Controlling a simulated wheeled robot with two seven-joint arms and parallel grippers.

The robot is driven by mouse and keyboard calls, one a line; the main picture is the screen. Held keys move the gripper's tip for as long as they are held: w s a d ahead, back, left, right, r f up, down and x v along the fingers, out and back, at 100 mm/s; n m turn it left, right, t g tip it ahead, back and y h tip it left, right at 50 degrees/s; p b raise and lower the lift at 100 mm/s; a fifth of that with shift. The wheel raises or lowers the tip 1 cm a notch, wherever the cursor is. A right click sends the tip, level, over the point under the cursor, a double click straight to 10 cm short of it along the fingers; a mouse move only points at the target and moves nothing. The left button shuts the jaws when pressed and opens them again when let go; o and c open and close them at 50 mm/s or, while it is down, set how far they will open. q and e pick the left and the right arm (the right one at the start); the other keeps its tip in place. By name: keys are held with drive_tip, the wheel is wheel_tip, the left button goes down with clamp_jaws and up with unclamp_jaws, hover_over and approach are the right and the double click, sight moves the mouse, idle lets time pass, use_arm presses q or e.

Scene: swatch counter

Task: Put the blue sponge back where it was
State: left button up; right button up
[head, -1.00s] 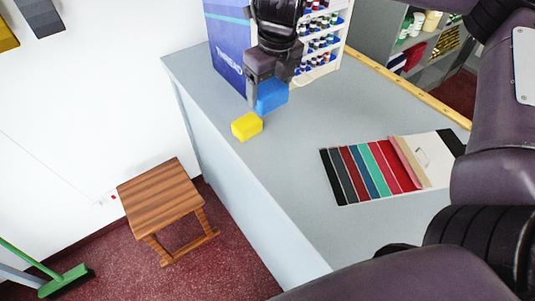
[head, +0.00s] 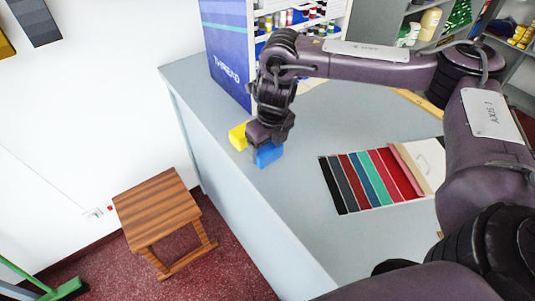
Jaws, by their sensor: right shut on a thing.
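The blue sponge (head: 267,155) is in my right gripper (head: 265,143), at the left part of the grey counter (head: 305,200). The gripper points down and is shut on the sponge, covering its upper part. I cannot tell whether the sponge touches the counter. A yellow block (head: 238,136), like a second sponge, sits just left of and behind the gripper, partly hidden by it. My left gripper is not in view.
A blue thread box and rack (head: 229,50) stand at the back of the counter. A fan of colour swatches (head: 370,180) lies to the right. A wooden stool (head: 157,211) stands on the floor to the left. The counter's front left is clear.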

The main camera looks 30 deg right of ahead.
sight(267, 146)
wheel_tip(267, 146, down, 4)
drive_tip(key=shift+s+r+p, duration=0.15)
drive_tip(key=shift+r+p, duration=0.05)
drive_tip(key=shift+p, duration=0.4)
drive_tip(key=o, duration=0.5)
drive_tip(key=shift+s, duration=0.1)
drive_tip(key=shift+c, duration=0.2)
drive_tip(key=o, duration=0.4)
drive_tip(key=shift+w, duration=0.2)
drive_tip(key=shift+s+f, duration=0.1)
drive_tip(key=shift+f, duration=0.1)
wheel_tip(267, 146, up, 5)
drive_tip(key=b, duration=0.3)
drive_tip(key=shift+f, duration=0.15)
drive_tip(key=r, duration=0.3)
drive_tip(key=shift+s+r, duration=0.1)
drive_tip(key=shift+s, duration=0.15)
